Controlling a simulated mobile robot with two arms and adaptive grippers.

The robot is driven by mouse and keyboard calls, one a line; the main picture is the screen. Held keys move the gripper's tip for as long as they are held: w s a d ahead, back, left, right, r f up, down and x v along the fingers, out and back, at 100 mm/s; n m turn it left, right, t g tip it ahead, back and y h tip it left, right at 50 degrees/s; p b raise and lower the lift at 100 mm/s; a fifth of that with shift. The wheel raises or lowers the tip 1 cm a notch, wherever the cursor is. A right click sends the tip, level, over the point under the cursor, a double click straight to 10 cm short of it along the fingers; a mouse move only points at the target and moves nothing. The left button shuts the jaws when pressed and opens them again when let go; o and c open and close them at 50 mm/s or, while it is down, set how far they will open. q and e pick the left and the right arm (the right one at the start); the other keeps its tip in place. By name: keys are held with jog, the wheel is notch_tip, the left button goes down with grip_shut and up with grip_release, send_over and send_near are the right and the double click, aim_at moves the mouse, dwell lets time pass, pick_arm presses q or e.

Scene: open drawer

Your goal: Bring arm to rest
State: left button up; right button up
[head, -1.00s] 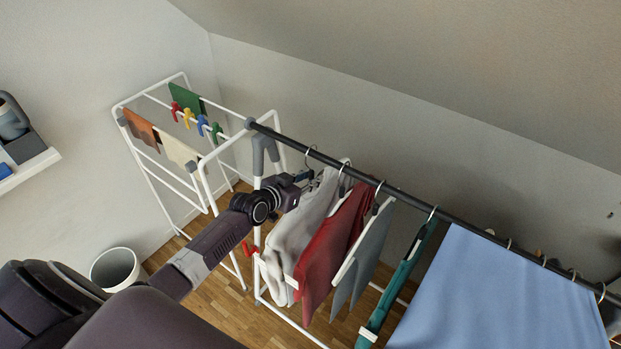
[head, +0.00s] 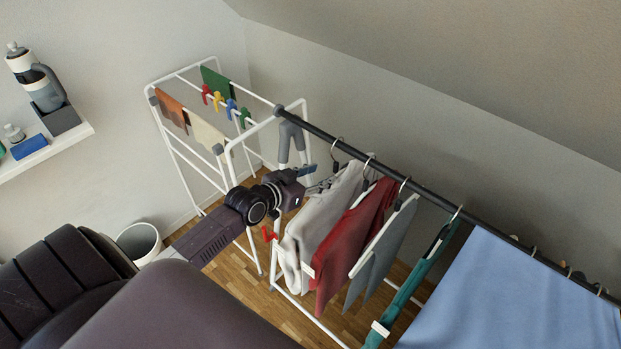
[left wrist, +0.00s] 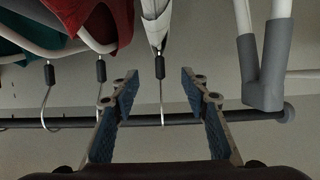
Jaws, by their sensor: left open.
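My left gripper (head: 306,175) is beside the hanger of the light grey garment (head: 322,212), below the dark rail (head: 385,178). In the left wrist view its two blue-padded fingers (left wrist: 159,84) are spread wide. A thin metal hanger hook (left wrist: 162,100) shows in the gap between them, with clearance on both sides; I cannot tell how deep it is. The light garment's edge (left wrist: 155,28) lies just beyond the fingers in that view. My right gripper is not in view.
A red garment (head: 352,235), a grey one, a teal one and a blue cloth (head: 525,290) hang farther along the rail. A white drying rack (head: 172,140) stands behind my gripper. A waste bin (head: 139,240) and a wall shelf (head: 60,152) are at left.

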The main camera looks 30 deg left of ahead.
pick_arm(q)
jog(key=shift+v, duration=2.05)
jog(key=s+d+f+g, duration=0.1)
jog(key=s+d+f, duration=0.1)
jog(key=s+d, duration=0.1)
jog(key=s+d+f+g, duration=0.1)
jog(key=s+d+f, duration=0.1)
jog(key=s+d, duration=0.1)
jog(key=s+d+f+m+g, duration=0.1)
jog(key=s+d+f+g, duration=0.1)
jog(key=s+d, duration=0.2)
jog(key=shift+f+h, duration=0.2)
jog(key=shift+h, duration=0.1)
jog(key=s+d+g+y, duration=0.1)
jog(key=s+d+g, duration=0.15)
jog(key=s, duration=0.65)
jog(key=s+d+g+y, duration=0.1)
jog(key=s+g, duration=0.2)
jog(key=s, duration=0.5)
jog(key=s+f+g, duration=0.1)
jog(key=s+f, duration=0.1)
jog(key=f, duration=1.2)
jog(key=s+f+g, duration=0.1)
jog(key=s+f, duration=0.1)
jog(key=f, duration=1.2)
jog(key=s+a+f, duration=0.2)
jog(key=s+f, duration=1.2)
jog(key=s, duration=0.2)
jog(key=shift+a+f+g, duration=0.25)
jog(key=shift+a+g, duration=0.1)
